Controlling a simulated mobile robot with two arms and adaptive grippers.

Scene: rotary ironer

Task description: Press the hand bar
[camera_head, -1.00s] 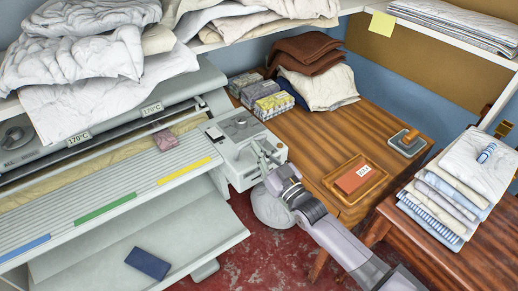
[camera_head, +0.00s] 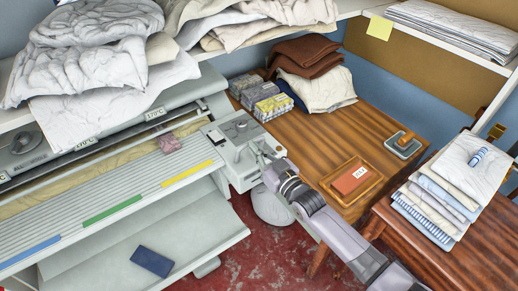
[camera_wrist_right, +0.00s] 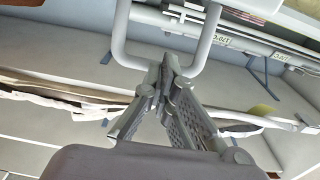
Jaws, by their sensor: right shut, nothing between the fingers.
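The hand bar (camera_wrist_right: 118,38) is a pale U-shaped bar in the right wrist view, its rounded lower end behind my fingertips. My right gripper (camera_wrist_right: 168,66) is shut and empty, with its tips overlapping the bar's lower end in that view. I cannot tell whether they touch it. In the head view my right gripper (camera_head: 262,152) is at the grey control box (camera_head: 232,132) on the right end of the rotary ironer (camera_head: 110,190). The bar is too small there to make out beside the gripper. My left gripper is not in view.
A wooden table (camera_head: 330,135) right of the ironer holds boxes, folded cloths and a tray with a red-brown block (camera_head: 351,179). A stack of folded linen (camera_head: 450,190) lies on a second table. Laundry piles (camera_head: 90,55) fill the shelf above. Red floor (camera_head: 260,260) shows below.

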